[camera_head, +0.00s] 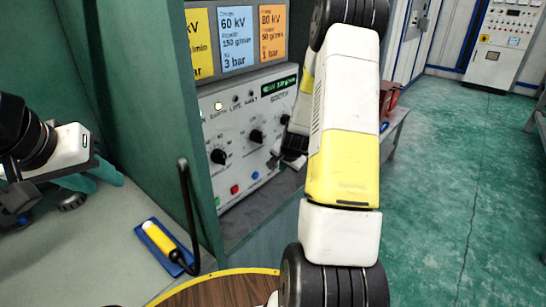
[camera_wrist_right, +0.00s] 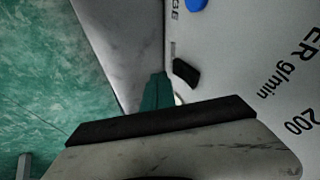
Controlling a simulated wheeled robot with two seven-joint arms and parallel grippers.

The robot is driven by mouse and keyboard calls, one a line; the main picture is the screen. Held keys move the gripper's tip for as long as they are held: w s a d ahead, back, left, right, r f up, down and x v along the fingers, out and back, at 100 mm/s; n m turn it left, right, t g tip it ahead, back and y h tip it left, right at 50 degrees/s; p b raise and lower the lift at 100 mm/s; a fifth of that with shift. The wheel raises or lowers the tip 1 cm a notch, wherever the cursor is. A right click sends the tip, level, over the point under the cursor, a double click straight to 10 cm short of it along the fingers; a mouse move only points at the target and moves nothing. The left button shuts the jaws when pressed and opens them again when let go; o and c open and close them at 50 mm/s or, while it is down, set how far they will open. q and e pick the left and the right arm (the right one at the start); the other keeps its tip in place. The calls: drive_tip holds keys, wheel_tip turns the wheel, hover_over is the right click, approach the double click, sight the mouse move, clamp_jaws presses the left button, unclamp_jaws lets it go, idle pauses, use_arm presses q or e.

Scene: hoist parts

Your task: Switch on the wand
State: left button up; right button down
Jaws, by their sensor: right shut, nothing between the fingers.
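The grey-white control panel (camera_head: 240,150) stands in the booth and has a lit green display (camera_head: 279,86), black knobs and small lamps. Green (camera_head: 217,202), red (camera_head: 234,189) and blue (camera_head: 255,175) buttons run along its lower edge. My right gripper (camera_head: 283,158) is shut and empty near the panel's lower right part, partly hidden by my arm. In the right wrist view a small black switch (camera_wrist_right: 186,72) is on the panel beyond the finger; contact cannot be told. A yellow-handled tool (camera_head: 160,240), perhaps the wand, lies on a blue holder. My left gripper (camera_head: 15,203) is at the left edge, its fingers unclear.
A green booth wall (camera_head: 150,90) stands between the left bench (camera_head: 110,270) and the panel. Teal gloves or cloth (camera_head: 95,177) lie under my left arm. The green floor (camera_head: 450,190) at right is open.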

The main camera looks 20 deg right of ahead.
drive_tip(key=shift+w+a+f, duration=0.15)
drive_tip(key=shift+w+a, duration=0.35)
drive_tip(key=shift+w, duration=0.35)
drive_tip(key=shift+w+a+f, duration=0.1)
drive_tip(key=shift+w+a, duration=0.05)
drive_tip(key=shift+w, duration=0.1)
drive_tip(key=shift+r, duration=0.85)
